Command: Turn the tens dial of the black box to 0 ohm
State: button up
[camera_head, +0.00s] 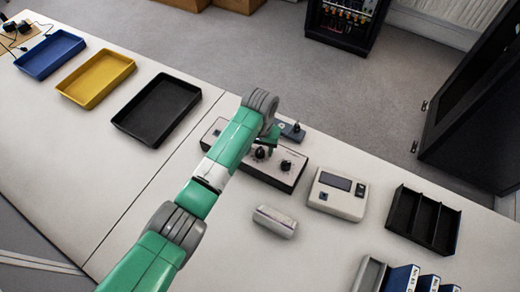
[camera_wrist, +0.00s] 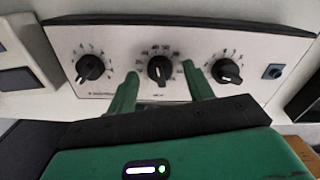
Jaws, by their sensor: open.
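The black box (camera_wrist: 120,37) has a pale front panel with three black dials in the wrist view. The middle dial (camera_wrist: 160,70), with what look like two-digit marks, sits between the two green fingers of my gripper (camera_wrist: 160,74). The fingers are apart, one on each side of the knob; I cannot tell if they touch it. The left dial (camera_wrist: 90,67) and right dial (camera_wrist: 227,71) are outside the fingers. In the head view the box (camera_head: 262,174) lies on the table, partly hidden by my arm, with my gripper (camera_head: 267,143) over its middle.
A beige meter (camera_head: 338,195) stands right of the box, and a small pale block (camera_head: 275,221) lies in front. A small dark device (camera_head: 292,131) is behind it. A black tray (camera_head: 157,108) is left, a divided black tray (camera_head: 423,219) right. Clear table lies front left.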

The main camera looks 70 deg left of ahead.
jog(key=shift+f, duration=0.25)
jog(key=c, duration=1)
jog(key=shift+r+p, duration=0.1)
jog(key=shift+p, duration=0.35)
